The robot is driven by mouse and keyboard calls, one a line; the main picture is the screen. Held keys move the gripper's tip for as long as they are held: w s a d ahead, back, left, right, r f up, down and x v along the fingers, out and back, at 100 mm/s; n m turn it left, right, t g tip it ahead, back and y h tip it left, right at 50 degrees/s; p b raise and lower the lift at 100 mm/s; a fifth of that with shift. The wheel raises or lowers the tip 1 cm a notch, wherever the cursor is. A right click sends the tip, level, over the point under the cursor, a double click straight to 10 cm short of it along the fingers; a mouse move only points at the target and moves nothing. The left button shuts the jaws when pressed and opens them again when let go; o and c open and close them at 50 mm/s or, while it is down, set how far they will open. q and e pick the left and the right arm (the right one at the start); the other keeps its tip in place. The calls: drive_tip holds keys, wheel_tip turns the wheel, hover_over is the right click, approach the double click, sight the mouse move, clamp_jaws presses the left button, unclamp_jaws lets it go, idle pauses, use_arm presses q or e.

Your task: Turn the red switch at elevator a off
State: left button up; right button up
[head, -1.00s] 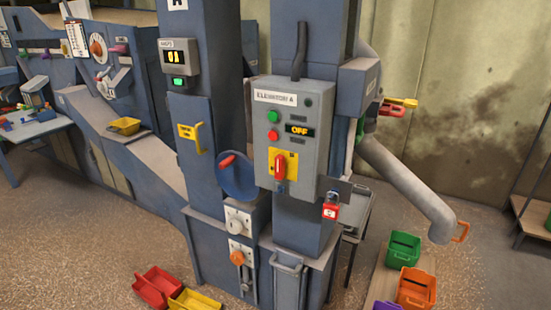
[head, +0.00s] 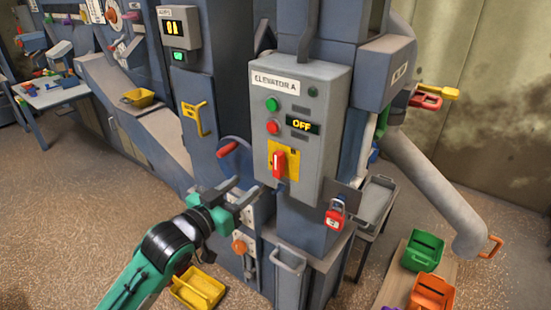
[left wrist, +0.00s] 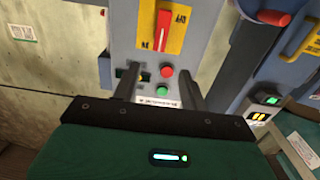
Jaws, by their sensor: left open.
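The grey control box labelled ELEVATOR A (head: 315,85) is on a blue column in the head view. Its red switch (head: 279,163) has an upright handle on a yellow plate (head: 292,160). The display (head: 301,124) reads OFF. The red switch also shows in the left wrist view (left wrist: 162,27), near the top. My left gripper (head: 246,195) is open and empty, below and left of the switch in the head view, apart from it. In the left wrist view its two fingers (left wrist: 158,90) point towards the box front. My right gripper is out of view.
A green button (head: 272,104) and a red button (head: 273,127) sit above the switch. A red padlock (head: 335,216) hangs below right of the box. A blue wheel with red handle (head: 234,148) is at the left. Bins (head: 424,249) stand at lower right.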

sight(276, 161)
use_arm(q)
drive_tip(key=p+x, duration=0.3)
drive_tip(key=x, duration=0.8)
drive_tip(key=shift+w+d, duration=0.15)
drive_tip(key=shift+w, duration=0.15)
drive_tip(key=shift+w+d+f, duration=0.1)
drive_tip(key=shift+w+d, duration=0.35)
drive_tip(key=shift+w, duration=0.1)
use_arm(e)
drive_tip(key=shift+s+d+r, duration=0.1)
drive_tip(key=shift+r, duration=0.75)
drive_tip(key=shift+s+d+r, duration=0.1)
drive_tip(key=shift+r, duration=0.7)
use_arm(q)
clamp_jaws()
